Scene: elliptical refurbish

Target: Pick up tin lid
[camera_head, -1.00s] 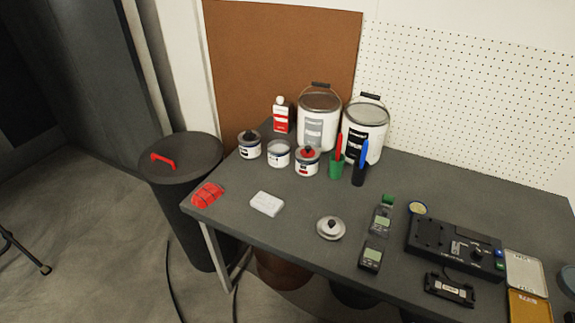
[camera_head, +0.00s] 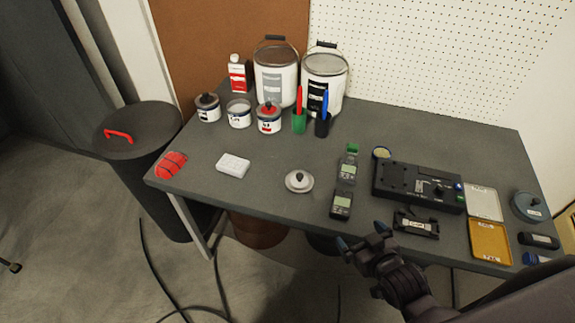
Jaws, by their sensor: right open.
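The tin lid (camera_head: 299,181), a round grey-white disc with a dark knob, lies flat near the middle of the dark table (camera_head: 240,198). An open tin (camera_head: 239,114) without a lid stands further back, between two lidded tins, one dark-topped (camera_head: 207,108) and one red-topped (camera_head: 269,118). My right gripper (camera_head: 360,236) comes in from the bottom right, open and empty, at the table's front edge. It is in front and to the right of the lid, apart from it. My left gripper is not in view.
Two handheld meters (camera_head: 341,204) lie just right of the lid, with a black device (camera_head: 417,186) beyond. A white block (camera_head: 233,165) and a red object (camera_head: 171,165) lie left. Large paint buckets (camera_head: 276,76) stand behind.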

